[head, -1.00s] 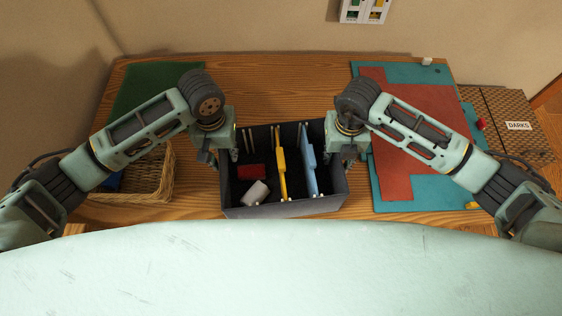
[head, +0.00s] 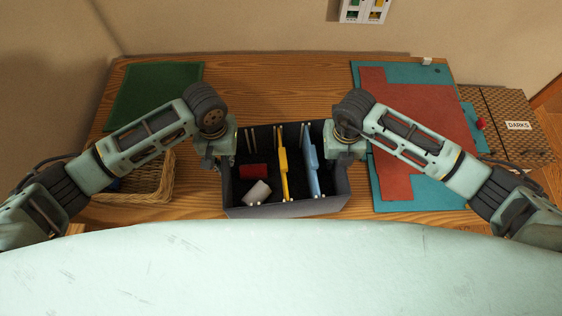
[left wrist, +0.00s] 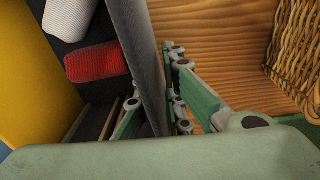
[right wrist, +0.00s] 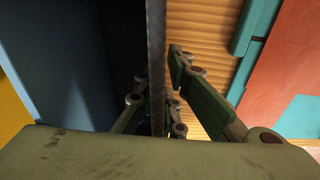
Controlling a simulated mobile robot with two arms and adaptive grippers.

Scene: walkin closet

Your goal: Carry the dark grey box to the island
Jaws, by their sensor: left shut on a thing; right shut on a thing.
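The dark grey box (head: 290,208) is open-topped and stands at the front middle of the wooden table. It holds a yellow divider (head: 282,172), a blue divider (head: 310,165), a red block (head: 253,171) and a white roll-like item (head: 257,192). My left gripper (head: 222,160) is shut on the box's left wall; in the left wrist view that wall (left wrist: 145,60) runs between the fingers. My right gripper (head: 342,155) is shut on the right wall, which also runs between the fingers in the right wrist view (right wrist: 156,60). In the head view the fingertips are mostly hidden.
A wicker basket (head: 158,183) stands close left of the box. A green mat (head: 150,85) lies behind it. A teal mat (head: 410,75) with a red-brown sheet (head: 400,180) lies to the right. A woven box labelled DARKS (head: 500,110) stands beyond. The wooden table (head: 280,85) is clear behind the box.

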